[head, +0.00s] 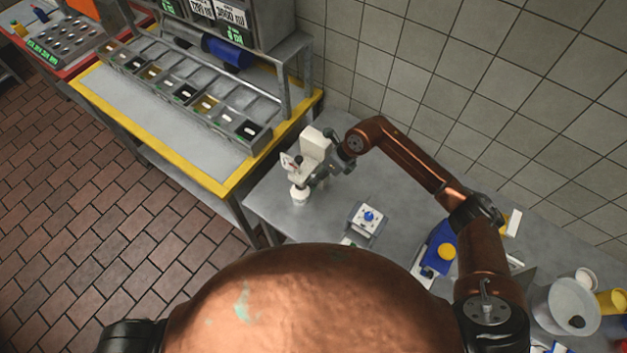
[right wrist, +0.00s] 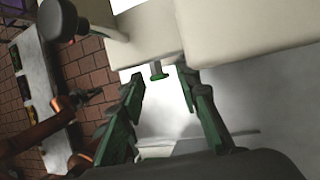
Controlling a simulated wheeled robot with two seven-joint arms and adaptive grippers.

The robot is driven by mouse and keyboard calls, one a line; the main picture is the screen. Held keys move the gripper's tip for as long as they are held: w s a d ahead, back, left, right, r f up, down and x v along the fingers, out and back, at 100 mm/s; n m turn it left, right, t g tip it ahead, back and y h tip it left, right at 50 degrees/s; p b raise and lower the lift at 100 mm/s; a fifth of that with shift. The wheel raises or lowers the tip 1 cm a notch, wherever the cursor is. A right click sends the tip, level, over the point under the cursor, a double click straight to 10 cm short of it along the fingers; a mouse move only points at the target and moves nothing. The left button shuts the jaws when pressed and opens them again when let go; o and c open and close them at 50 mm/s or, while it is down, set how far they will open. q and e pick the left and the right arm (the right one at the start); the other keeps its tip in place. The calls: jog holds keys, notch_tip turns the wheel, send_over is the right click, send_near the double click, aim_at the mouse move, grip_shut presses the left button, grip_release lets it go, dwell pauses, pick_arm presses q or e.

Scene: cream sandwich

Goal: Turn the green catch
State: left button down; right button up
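The cream machine (head: 314,145) stands on the grey table near its left end, close to the wall. My right gripper (head: 319,177) is beside its lower part in the head view. In the right wrist view the green catch (right wrist: 159,75) is a small green-tipped grey stub projecting from under the cream body (right wrist: 148,40). My right gripper (right wrist: 168,88) is open, with green-padded fingers on either side of the catch and a gap to each. The catch cannot be made out in the head view. My left gripper (right wrist: 90,96) shows small and dark in the right wrist view; its opening is unclear.
A white plate with a blue knob (head: 369,216) is on the table, right of the machine. A yellow-edged counter (head: 180,125) with several bins stands left.

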jog(key=v, duration=0.8)
jog(key=shift+d+r, duration=0.2)
jog(key=shift+r, duration=0.05)
jog(key=shift+a, duration=0.1)
